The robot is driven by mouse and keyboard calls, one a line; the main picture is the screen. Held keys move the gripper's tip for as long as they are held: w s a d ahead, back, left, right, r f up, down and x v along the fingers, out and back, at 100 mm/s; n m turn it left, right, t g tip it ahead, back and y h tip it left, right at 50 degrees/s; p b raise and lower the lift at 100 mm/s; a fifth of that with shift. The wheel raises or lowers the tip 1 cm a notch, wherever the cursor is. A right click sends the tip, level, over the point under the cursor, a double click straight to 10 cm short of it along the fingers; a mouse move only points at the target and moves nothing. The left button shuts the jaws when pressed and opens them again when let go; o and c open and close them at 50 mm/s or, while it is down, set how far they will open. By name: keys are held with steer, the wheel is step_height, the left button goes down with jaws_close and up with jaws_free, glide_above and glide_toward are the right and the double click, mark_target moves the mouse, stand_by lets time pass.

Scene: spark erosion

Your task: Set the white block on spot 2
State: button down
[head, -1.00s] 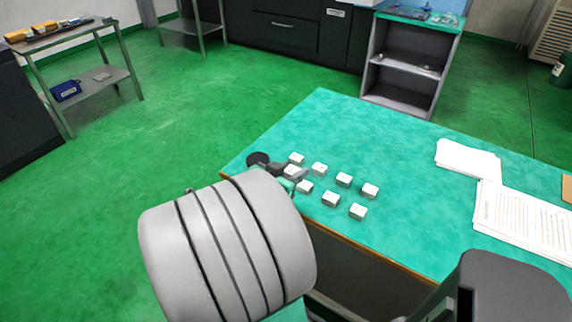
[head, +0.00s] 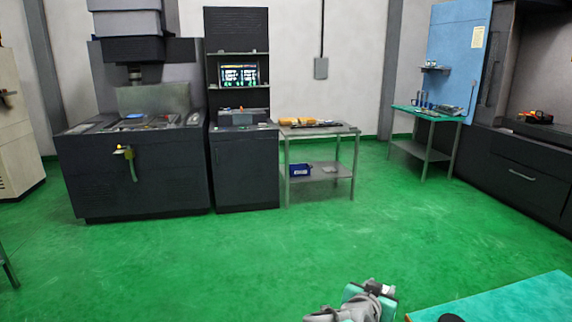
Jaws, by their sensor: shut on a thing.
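Part of my arm, grey with teal pieces, rises from the bottom edge of the head view, left of a teal-topped table. The jaws of my gripper do not show, so I cannot see what they hold. No white block shows in this view. Spot 2 cannot be made out.
The table's corner (head: 520,296) is at the bottom right, with a dark round thing (head: 451,318) cut by the edge. Green floor (head: 230,260) is clear ahead. Beyond stand a dark machine (head: 135,175), a cabinet (head: 245,170), a metal cart (head: 320,131) and a teal-topped stand (head: 428,113).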

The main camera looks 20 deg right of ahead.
steer(key=w+a+r+n+t+y+p, duration=0.1)
steer(key=w+a+n+t+y, duration=0.3)
steer(key=a, duration=1)
steer(key=w+a+n+t+y+p, duration=0.15)
steer(key=w+a+n+y, duration=0.35)
steer(key=a, duration=1)
steer(key=s+d+m+g+h+b, duration=0.1)
steer(key=s+d+m+h, duration=0.2)
steer(key=d, duration=0.6)
steer(key=s+d+f+m+g+h+b, duration=0.1)
steer(key=s+d+m+g+h, duration=0.1)
steer(key=d, duration=0.8)
steer(key=s+d+m+g+h+b, duration=0.1)
steer(key=s+d+m+h, duration=0.3)
steer(key=d, duration=0.6)
steer(key=shift+f+g, duration=0.15)
steer(key=shift+g, duration=0.6)
steer(key=s+d+f+m+g+h+b, duration=0.1)
steer(key=s+d+m+g, duration=0.15)
steer(key=s+d, duration=0.4)
steer(key=s+d+m+g+h+b, duration=0.1)
steer(key=s+d+m+g, duration=0.2)
steer(key=s, duration=0.7)
steer(key=s+f+m+g, duration=0.2)
steer(key=s+m+g, duration=0.1)
steer(key=s, duration=0.7)
steer(key=shift+s+d+g, duration=0.35)
steer(key=shift+g, duration=0.4)
